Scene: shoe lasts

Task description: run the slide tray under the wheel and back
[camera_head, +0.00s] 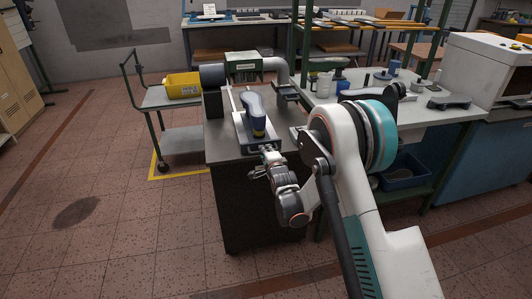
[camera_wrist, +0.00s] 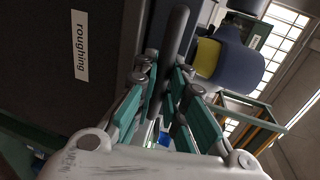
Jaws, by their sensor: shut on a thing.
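The slide tray (camera_head: 241,130) lies on top of a dark cabinet and carries a blue-grey shoe last (camera_head: 254,108) with a yellow end toward me. The last also shows in the wrist view (camera_wrist: 240,62). The wheel's green hood (camera_head: 243,66) stands at the far end of the tray; the wheel itself is hard to make out. My gripper (camera_head: 268,152) is at the tray's near end. In the wrist view its teal fingers (camera_wrist: 172,82) are closed around a dark bar-shaped handle (camera_wrist: 178,34). The last is on the near side of the hood.
The cabinet front (camera_wrist: 50,90) bears a "roughing" label. A trolley with a yellow bin (camera_head: 183,84) stands to the left. A bench (camera_head: 415,108) with bottles and tools is to the right, a blue crate (camera_head: 402,175) below it. The floor at left is clear.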

